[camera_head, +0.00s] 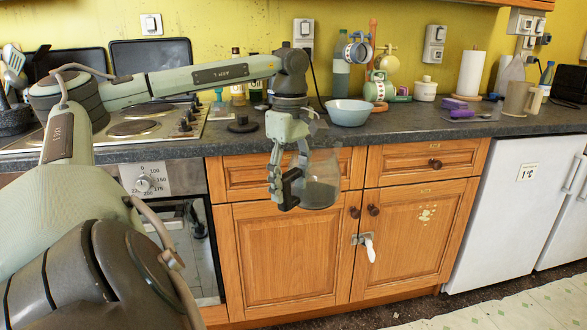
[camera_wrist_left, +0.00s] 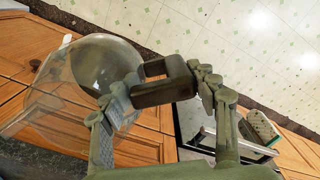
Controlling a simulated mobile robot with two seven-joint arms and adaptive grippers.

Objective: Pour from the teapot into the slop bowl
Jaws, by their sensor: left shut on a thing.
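The clear glass teapot (camera_head: 320,188) hangs in front of the drawer fronts, with its wide rounded part low in the head view. My left gripper (camera_head: 285,190) is shut on its black handle. The wrist view shows the black handle (camera_wrist_left: 165,84) between the fingers and the glass body (camera_wrist_left: 95,65) to the left. Whether there is liquid inside is hard to tell. The slop bowl, a pale blue bowl (camera_head: 348,113), stands upright on the counter, behind the teapot and slightly to its right. The two are apart. My right gripper is in neither view.
A black round lid-like piece (camera_head: 242,124) lies on the dark counter (camera_head: 420,127) left of the bowl. Behind the bowl are a bottle (camera_head: 341,78) and a mug tree (camera_head: 373,50) with mugs. A hob (camera_head: 130,128) lies left. Some counter in front of the bowl is clear.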

